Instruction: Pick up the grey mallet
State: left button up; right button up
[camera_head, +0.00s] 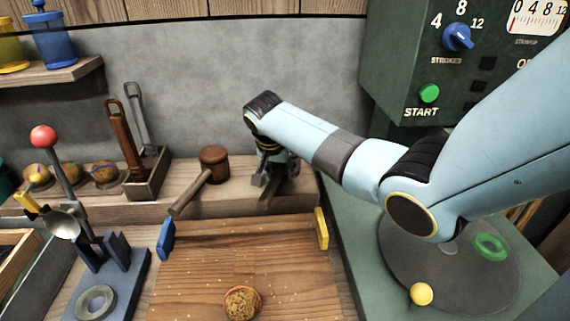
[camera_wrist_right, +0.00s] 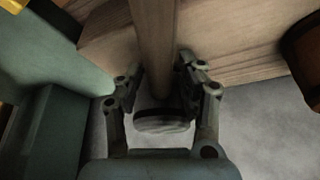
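The grey mallet (camera_wrist_right: 163,118) shows in the right wrist view, its round grey head low between my fingers and its brown wooden handle (camera_wrist_right: 154,35) running up the picture. My right gripper (camera_wrist_right: 160,72) is open, with one finger on each side of the mallet. Small gaps seem to show beside the handle, and I cannot tell whether a finger touches it. In the head view my right gripper (camera_head: 273,183) is down at the wooden ledge and hides most of the grey mallet. My left gripper is in neither view.
A brown mallet (camera_head: 213,163) lies just left of my right gripper on the ledge (camera_head: 230,208). A wooden holder (camera_head: 147,180) with upright tools stands further left. A green machine (camera_head: 400,75) is at the right. A wooden board (camera_head: 200,265) with a muffin (camera_head: 241,302) lies in front.

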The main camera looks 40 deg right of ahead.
grip_shut()
jog(key=shift+r, duration=0.15)
